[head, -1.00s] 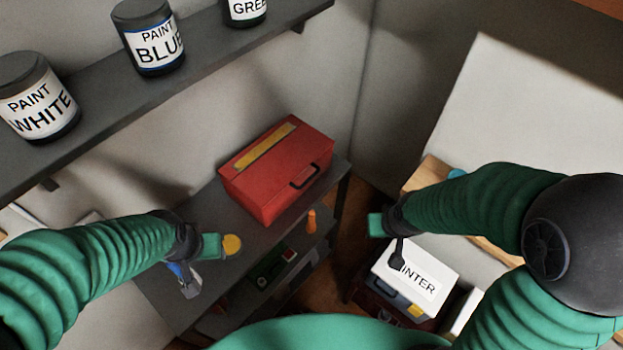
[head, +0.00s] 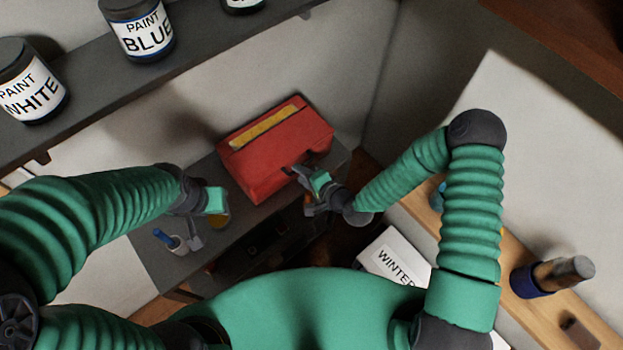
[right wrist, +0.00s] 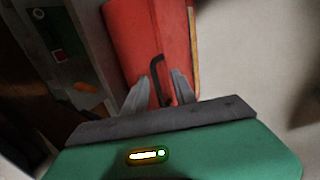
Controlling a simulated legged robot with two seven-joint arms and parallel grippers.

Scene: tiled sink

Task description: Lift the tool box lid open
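The red tool box (head: 265,165) sits on the dark shelf, with a yellow strip along its top. Its lid looks shut. In the right wrist view the tool box (right wrist: 130,40) shows its black handle (right wrist: 157,75) on the front face. My right gripper (head: 298,175) is at the front of the tool box. In the right wrist view its two fingers (right wrist: 159,88) are apart, one on each side of the handle's lower part; I cannot tell whether they touch it. My left gripper (head: 218,222) is left of the tool box, over the shelf, apart from the box; its fingers are not clear.
Paint cans, including the blue one (head: 142,32) and the white one (head: 32,85), stand on the upper shelf (head: 190,70). A blue-handled item (head: 165,238) lies near my left gripper. A white box marked "WINTER" (head: 395,258) is below right. A wooden bench (head: 520,275) is at right.

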